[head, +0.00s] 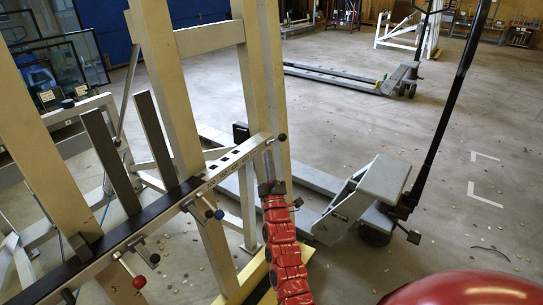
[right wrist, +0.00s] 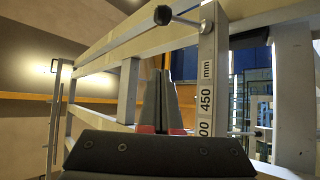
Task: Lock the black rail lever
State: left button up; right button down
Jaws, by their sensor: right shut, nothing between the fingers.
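A long rail, black on one side with a holed metal strip (head: 232,160), crosses the cream frame posts. A black-knobbed rod (head: 282,137) sits at its far end; a black knob (right wrist: 162,15) also shows in the right wrist view. I cannot tell for sure which is the black rail lever. My right gripper (head: 268,163) is shut and empty, pointing up beside the rail's far end. Its fingers (right wrist: 167,105) show together in the right wrist view.
Cream posts (head: 168,85) stand close to my right gripper. A grey pallet truck (head: 380,180) with a black handle stands to the right. Another pallet truck (head: 345,80) is behind. A "450 mm" label (right wrist: 207,85) is near my fingers.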

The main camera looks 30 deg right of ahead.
aim_at(275, 141)
jog(key=w+d+b, duration=0.1)
jog(key=w+d+r+b, duration=0.1)
jog(key=w+d, duration=0.1)
jog(key=w+d+r+b, duration=0.1)
jog(key=w+d, duration=0.1)
jog(key=shift+w+r, duration=0.15)
jog(key=shift+w, duration=0.1)
jog(key=shift+s+d, duration=0.2)
jog(key=shift+d, duration=0.15)
jog(key=shift+s+d+f+m+h, duration=0.15)
jog(key=shift+f+m+h, duration=0.1)
jog(key=shift+m+h, duration=0.25)
